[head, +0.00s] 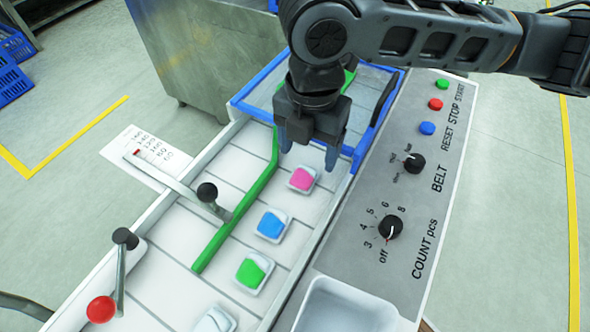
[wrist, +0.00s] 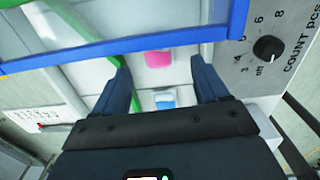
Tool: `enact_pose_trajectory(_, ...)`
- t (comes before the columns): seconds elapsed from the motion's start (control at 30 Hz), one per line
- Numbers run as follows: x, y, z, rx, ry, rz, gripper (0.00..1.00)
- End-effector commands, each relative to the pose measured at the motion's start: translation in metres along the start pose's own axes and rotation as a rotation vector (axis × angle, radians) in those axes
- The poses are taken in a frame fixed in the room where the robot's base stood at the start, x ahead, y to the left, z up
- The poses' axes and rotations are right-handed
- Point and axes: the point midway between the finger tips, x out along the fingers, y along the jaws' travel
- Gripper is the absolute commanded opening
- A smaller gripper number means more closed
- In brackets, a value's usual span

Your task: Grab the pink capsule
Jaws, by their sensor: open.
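The pink capsule (head: 301,180) lies on a small white square tray on the white slatted belt. It also shows in the wrist view (wrist: 158,58), beyond my fingertips and roughly between them. My gripper (head: 308,150) is open and empty, pointing down just above and behind the pink capsule in the head view. Its two blue fingers show in the wrist view (wrist: 163,75), with a gap between them. The blue capsule (wrist: 165,100) shows between the fingers there. How high the fingertips are above the belt is hard to tell.
The blue capsule (head: 271,225) and green capsule (head: 250,273) sit in line nearer the front. A green guide bar (head: 235,217) runs left of them. A blue frame (head: 258,117) crosses near my gripper. A control panel (head: 392,215) with knobs stands to the right.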

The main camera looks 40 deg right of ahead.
Motion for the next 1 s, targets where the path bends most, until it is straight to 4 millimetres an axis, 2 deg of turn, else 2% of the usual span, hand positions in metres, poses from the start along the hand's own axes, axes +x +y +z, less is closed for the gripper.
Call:
enact_pose_trajectory(0.43, 0.054, 0.005, -0.001, 0.001, 0.001, -0.001, 0.74)
enact_pose_trajectory(0.57, 0.062, 0.006, -0.001, 0.001, 0.001, 0.001, 0.74)
enact_pose_trajectory(0.77, 0.063, 0.006, -0.001, 0.0, 0.001, 0.001, 0.74)
enact_pose_trajectory(1.0, 0.063, 0.006, -0.001, 0.0, 0.0, 0.001, 0.53)
